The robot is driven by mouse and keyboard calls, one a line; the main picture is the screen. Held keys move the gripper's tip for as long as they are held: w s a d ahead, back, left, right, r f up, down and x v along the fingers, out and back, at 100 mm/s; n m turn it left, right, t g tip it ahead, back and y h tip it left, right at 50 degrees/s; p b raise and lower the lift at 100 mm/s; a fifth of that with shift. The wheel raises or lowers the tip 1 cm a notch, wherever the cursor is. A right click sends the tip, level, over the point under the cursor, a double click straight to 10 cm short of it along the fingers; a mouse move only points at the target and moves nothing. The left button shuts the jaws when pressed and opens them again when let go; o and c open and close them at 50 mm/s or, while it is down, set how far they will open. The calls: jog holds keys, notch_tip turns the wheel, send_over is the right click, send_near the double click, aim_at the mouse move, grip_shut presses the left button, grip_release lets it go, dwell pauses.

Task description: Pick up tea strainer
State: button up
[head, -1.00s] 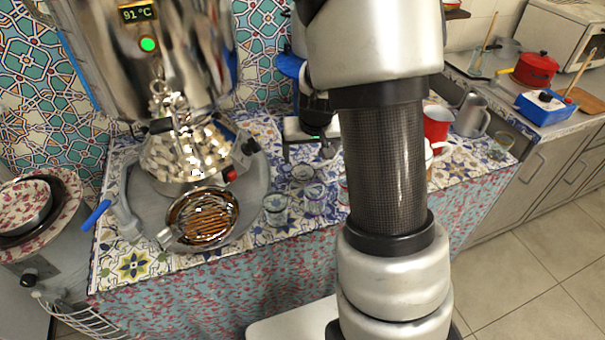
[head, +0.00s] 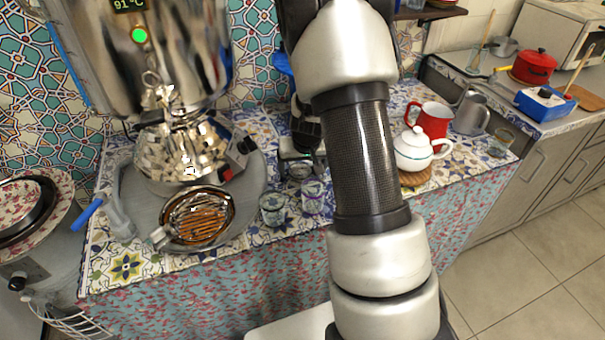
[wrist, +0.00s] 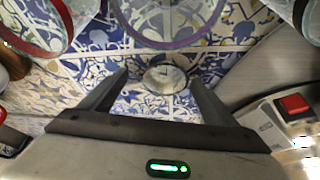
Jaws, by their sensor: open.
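In the wrist view a small round silvery piece (wrist: 165,78), which looks like the tea strainer, lies on the patterned tile cloth. I cannot make out its mesh or a handle. My gripper (wrist: 158,80) is open, with one finger on each side of it. I cannot tell how far above the cloth the fingertips are. In the head view my gripper (head: 301,168) is low over the table, right of the samovar (head: 185,150). My arm and hand hide the small piece there.
Clear glasses (head: 272,207) stand close to my gripper; a purple-rimmed glass (wrist: 170,38) is just beyond the fingers. The samovar's red switch (wrist: 294,103) is close on the right in the wrist view. A white teapot (head: 413,152) and red mug (head: 432,120) stand right of my arm.

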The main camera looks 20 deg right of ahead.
jog(key=c, duration=1.4)
jog(key=shift+o, duration=0.2)
jog(key=shift+r, duration=0.1)
